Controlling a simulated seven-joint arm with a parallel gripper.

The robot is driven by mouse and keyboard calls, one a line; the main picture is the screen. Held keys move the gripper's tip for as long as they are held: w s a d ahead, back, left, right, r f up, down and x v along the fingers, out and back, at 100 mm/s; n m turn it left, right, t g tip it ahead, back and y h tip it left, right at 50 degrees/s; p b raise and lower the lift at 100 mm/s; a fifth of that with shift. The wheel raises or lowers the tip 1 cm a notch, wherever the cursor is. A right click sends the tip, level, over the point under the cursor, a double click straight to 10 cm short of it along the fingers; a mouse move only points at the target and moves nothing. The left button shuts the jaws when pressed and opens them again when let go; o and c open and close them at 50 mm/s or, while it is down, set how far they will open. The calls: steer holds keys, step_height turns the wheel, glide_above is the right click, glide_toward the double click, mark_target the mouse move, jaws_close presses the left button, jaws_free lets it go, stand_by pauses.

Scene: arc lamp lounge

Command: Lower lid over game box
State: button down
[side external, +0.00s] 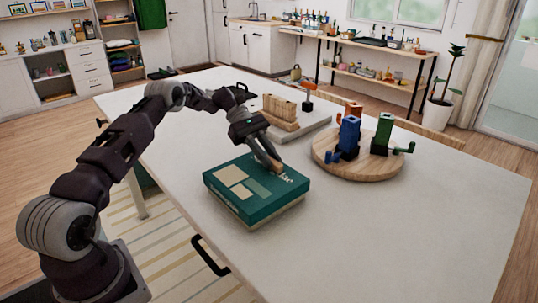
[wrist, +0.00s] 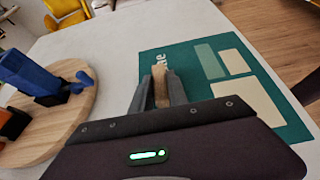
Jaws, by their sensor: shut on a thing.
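The game box lid (side external: 255,205) is dark green with pale rectangles and white lettering, and it lies roughly level over the game box (side external: 283,216). Only a thin pale strip of the box shows below the lid's front right edge; I cannot tell how closely the lid sits on it. My gripper (side external: 273,163) points down at the lid's far part, its fingers shut on a small tan wooden handle (wrist: 160,72) by the lettering. In the wrist view the lid (wrist: 196,58) spreads to the right of the fingers.
A round wooden board (side external: 335,170) with blue, green and orange figures stands to the right of the box. A grey board (side external: 310,128) with wooden blocks lies behind my gripper. The white table (side external: 400,220) is clear at the front and right.

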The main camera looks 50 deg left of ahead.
steer(key=shift+f, duration=0.45)
steer(key=c, duration=1.2)
jaws_free()
steer(key=v, duration=0.2)
steer(key=shift+a+r, duration=0.1)
steer(key=shift+a, duration=0.25)
step_height(320, 180, up, 7)
steer(key=shift+r, duration=0.15)
